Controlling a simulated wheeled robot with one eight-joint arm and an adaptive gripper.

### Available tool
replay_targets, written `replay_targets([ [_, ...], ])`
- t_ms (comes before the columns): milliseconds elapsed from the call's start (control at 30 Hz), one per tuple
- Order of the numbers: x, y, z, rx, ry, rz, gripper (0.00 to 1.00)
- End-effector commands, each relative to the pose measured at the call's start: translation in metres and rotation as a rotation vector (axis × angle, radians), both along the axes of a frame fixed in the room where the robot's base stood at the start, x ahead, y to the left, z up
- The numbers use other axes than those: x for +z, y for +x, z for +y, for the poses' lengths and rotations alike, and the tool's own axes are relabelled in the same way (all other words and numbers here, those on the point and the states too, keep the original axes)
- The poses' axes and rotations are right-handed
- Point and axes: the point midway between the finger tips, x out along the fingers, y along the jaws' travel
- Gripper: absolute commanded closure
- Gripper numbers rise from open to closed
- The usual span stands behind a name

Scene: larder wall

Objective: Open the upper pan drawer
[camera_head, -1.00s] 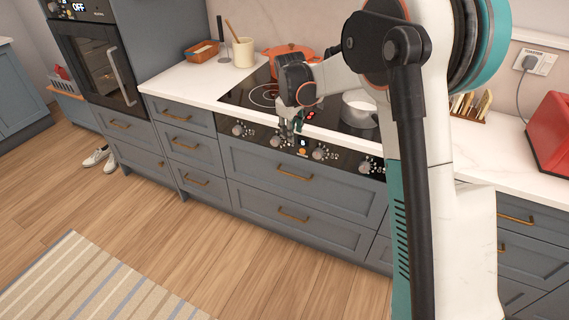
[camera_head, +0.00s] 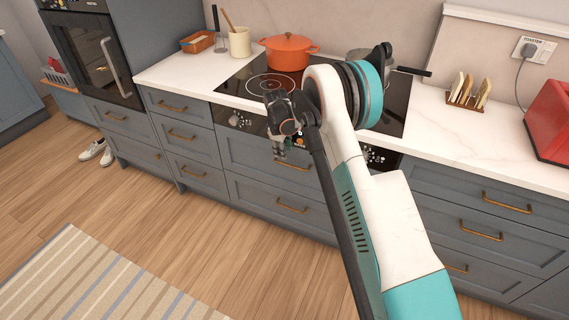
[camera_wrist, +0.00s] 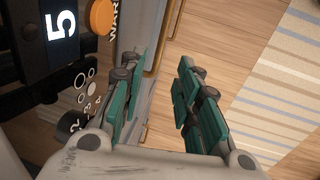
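The upper pan drawer (camera_head: 247,157) is the wide blue-grey front just under the hob's control panel, and it looks closed. Its brass handle is partly hidden by my gripper in the head view. My gripper (camera_head: 280,152) is pointing down in front of this drawer, near the handle. In the wrist view my gripper (camera_wrist: 160,70) has its two green fingers apart with nothing between them. A brass handle bar (camera_wrist: 156,42) shows beyond the fingertips, towards the left finger. I cannot tell if a finger touches it.
The lower pan drawer (camera_head: 262,204) is closed below. Control knobs (camera_head: 238,119) stick out above the drawer front. An orange pot (camera_head: 288,52) and a grey pan (camera_head: 372,62) stand on the hob. The wooden floor (camera_head: 190,232) in front is clear, with a striped rug (camera_head: 90,285) at left.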

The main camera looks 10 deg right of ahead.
Motion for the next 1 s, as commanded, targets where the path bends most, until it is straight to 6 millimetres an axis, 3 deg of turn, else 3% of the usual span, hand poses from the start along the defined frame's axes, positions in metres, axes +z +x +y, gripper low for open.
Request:
replay_targets([
  [100, -0.028, 0.004, -0.003, -0.001, 0.000, 0.000, 0.70],
  [400, -0.067, 0.011, -0.008, -0.002, 0.000, 0.000, 0.70],
  [833, -0.075, 0.012, -0.009, -0.001, 0.000, 0.000, 0.70],
  [967, -0.074, 0.012, -0.009, -0.001, 0.000, 0.000, 0.97],
  [1000, -0.074, 0.012, -0.009, -0.001, 0.000, 0.000, 1.00],
])
